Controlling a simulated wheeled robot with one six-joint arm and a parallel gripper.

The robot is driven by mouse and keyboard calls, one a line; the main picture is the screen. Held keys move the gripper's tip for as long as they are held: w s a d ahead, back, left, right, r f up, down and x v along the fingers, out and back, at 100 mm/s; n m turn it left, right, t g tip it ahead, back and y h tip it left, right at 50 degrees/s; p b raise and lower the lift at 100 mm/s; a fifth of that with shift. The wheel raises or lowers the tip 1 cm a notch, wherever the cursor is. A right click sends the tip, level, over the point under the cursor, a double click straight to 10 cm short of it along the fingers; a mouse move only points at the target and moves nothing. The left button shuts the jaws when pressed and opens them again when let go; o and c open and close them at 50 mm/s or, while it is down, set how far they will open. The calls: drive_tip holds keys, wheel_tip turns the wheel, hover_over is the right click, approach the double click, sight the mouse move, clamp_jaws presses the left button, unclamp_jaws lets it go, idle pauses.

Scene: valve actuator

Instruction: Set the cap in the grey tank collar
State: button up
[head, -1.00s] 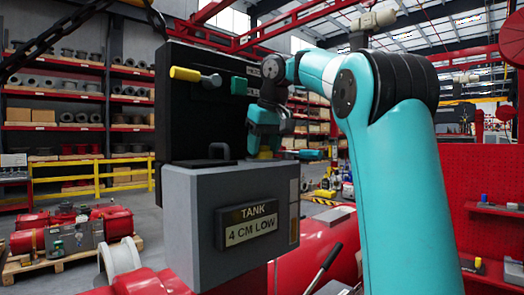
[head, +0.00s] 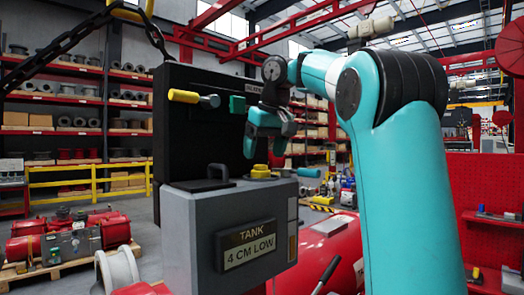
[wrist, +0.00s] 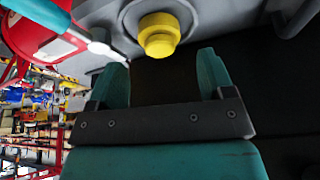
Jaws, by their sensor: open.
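The yellow cap (head: 260,171) sits on top of the grey tank (head: 177,225), near its back right. In the wrist view the stepped yellow cap (wrist: 158,36) stands in a round grey collar (wrist: 131,17), which surrounds its base. It looks about level, but I cannot tell how deep it sits. My gripper (head: 264,148) is open and empty, just above the cap in the head view. In the wrist view my spread fingertips (wrist: 163,65) are clear of the cap, with a gap between.
A black handle (head: 208,178) stands on the tank top, left of the cap. A black panel with a yellow-tipped lever (head: 190,97) and a green block (head: 237,105) rises behind. A blue-handled tool (head: 309,172) lies to the right.

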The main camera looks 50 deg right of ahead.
drive_tip(key=p+v, duration=0.2)
drive_tip(key=v, duration=0.1)
drive_tip(key=shift+s+r, duration=0.15)
drive_tip(key=shift+r, duration=0.1)
idle(0.4)
